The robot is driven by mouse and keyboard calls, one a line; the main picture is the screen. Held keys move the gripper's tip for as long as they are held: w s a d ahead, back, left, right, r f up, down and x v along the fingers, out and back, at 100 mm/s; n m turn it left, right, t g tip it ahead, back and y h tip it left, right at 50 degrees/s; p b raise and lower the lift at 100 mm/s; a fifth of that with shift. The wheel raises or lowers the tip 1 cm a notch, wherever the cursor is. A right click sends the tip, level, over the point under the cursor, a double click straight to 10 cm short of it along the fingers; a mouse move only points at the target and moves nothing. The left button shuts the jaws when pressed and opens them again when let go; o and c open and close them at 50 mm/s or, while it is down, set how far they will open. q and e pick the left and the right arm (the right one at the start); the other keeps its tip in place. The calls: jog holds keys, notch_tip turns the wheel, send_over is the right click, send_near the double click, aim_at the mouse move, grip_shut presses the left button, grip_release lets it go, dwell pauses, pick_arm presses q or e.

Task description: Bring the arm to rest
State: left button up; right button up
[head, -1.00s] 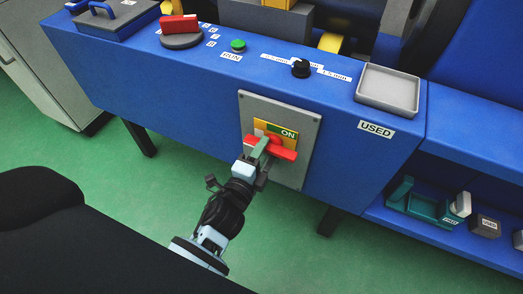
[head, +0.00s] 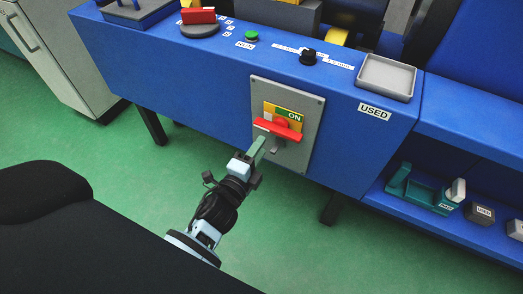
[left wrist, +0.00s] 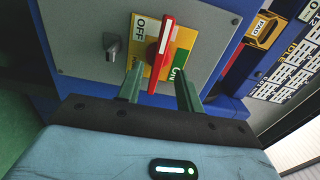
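The red switch handle (head: 278,130) sits on a yellow plate on a grey panel (head: 301,150) on the front of the blue machine. The ON label (head: 294,116) shows above the handle; in the left wrist view the OFF label (left wrist: 140,31) is also visible. My left gripper (head: 262,149) is just in front of the handle, its fingertips near it. In the left wrist view my left gripper (left wrist: 158,82) is open, with the red handle (left wrist: 162,55) seen between and beyond the spread green fingers. I cannot tell whether they touch it. My right gripper is not in view.
On the machine top are a red-handled knob (head: 199,22), a green button (head: 251,35), a black dial (head: 308,56) and a grey tray (head: 386,77). A shelf at the right holds a teal holder (head: 424,190) and small blocks. Green floor (head: 300,250) is open below.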

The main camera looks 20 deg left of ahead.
pick_arm(q)
jog(key=shift+s, duration=0.45)
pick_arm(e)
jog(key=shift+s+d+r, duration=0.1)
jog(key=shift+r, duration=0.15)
